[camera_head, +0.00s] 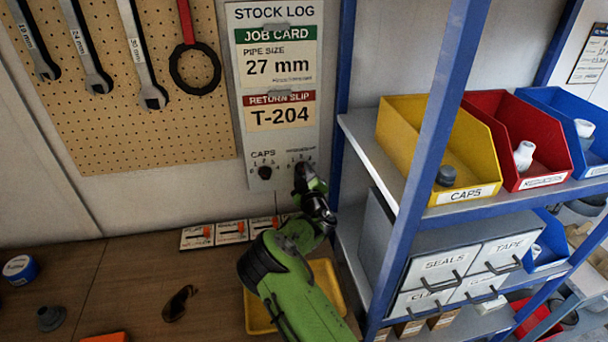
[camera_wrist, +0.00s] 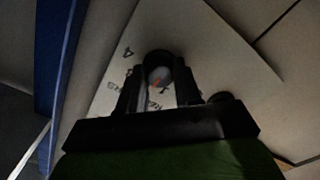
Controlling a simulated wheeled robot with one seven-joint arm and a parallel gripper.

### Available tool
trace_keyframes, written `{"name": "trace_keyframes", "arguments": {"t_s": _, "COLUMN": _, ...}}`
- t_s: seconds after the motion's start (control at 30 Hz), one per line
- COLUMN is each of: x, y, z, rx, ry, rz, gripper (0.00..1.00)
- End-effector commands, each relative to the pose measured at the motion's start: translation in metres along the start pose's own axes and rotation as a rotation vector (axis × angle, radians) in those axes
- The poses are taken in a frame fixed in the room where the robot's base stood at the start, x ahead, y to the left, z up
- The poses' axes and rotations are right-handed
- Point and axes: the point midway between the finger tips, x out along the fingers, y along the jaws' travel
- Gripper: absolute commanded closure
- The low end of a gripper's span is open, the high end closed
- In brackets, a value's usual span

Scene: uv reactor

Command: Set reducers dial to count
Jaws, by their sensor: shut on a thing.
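The stock log board (camera_head: 277,90) hangs on the wall with two dials low on it. The caps dial (camera_head: 264,172) is uncovered. My gripper (camera_head: 302,168) is at the right-hand dial, under a partly covered label, and hides it in the head view. In the wrist view my gripper (camera_wrist: 159,72) is shut on the reducers dial (camera_wrist: 158,76), one finger on each side. A small red mark shows on the dial's face; the number it points at is unclear. A "4" is printed beside it. The red bin (camera_head: 489,106) holds at least one white reducer (camera_head: 524,155).
The yellow caps bin (camera_head: 410,130) holds a dark cap (camera_head: 446,175). A blue shelf post (camera_head: 425,160) stands right of the board. Tools hang on the pegboard (camera_head: 110,130). A yellow tray (camera_head: 325,280) lies on the bench below my arm.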

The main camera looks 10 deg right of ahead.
Motion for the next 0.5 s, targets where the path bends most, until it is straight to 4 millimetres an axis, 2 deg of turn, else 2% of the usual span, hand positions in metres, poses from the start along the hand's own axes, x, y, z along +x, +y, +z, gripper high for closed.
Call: {"name": "trace_keyframes", "arguments": {"t_s": 0.5, "x": 0.0000, "y": -0.0005, "z": -0.0008, "rx": -0.463, "ry": 0.002, "rz": -0.002, "gripper": 0.97}}
